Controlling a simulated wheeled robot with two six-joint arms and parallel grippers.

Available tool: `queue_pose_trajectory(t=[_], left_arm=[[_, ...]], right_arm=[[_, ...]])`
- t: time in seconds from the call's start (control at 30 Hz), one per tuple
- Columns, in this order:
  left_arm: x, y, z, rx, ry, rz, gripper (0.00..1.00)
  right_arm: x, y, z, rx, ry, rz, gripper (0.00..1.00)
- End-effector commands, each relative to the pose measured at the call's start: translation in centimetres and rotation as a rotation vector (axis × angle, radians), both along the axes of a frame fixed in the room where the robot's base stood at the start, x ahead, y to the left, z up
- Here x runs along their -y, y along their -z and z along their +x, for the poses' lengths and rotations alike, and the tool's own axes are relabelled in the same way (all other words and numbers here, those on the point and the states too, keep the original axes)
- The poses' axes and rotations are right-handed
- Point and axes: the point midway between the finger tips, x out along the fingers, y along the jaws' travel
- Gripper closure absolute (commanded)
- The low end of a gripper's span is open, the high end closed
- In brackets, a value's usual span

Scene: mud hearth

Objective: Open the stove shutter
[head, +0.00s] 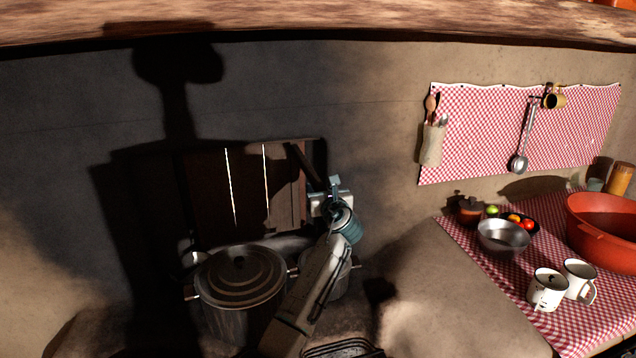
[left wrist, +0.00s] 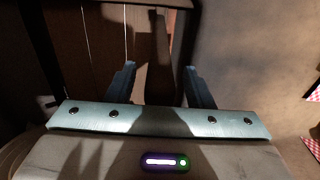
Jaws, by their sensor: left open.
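The stove shutter (head: 210,195) is a dark panel of wooden boards in the wall behind the pots. Thin lines of light show between its boards, and it looks closed. A dark wooden bar (head: 305,165) slants at its right side. My left gripper (head: 326,190) is at the right edge of the shutter, near the bar's lower end. In the left wrist view the gripper (left wrist: 160,82) is open, and the bar (left wrist: 159,50) runs between its two blue fingers with gaps on both sides. The shutter boards (left wrist: 95,45) fill the left of that view. My right gripper is not in view.
A lidded pot (head: 240,275) stands in front of the shutter, with another pot (head: 343,280) beside it, partly behind my left arm. At the right, a checked table holds a metal bowl (head: 503,240), white mugs (head: 547,290) and a red basin (head: 600,235).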

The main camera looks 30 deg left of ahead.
Motion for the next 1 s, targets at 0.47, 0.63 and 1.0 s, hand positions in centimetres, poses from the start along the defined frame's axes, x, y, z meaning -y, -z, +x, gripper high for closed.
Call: queue_pose_trajectory(t=[0.47, 0.63, 1.0], left_arm=[[-2.3, 0.1, 1.9, -0.001, 0.000, -0.001, 0.53], [-2.3, 0.1, 1.9, 0.000, 0.000, 0.000, 0.66], [-2.4, 0.0, 1.9, 0.000, 0.000, 0.000, 1.00]], right_arm=[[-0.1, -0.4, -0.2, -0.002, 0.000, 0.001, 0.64], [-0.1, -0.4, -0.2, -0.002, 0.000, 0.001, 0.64], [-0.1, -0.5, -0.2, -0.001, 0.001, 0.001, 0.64]])
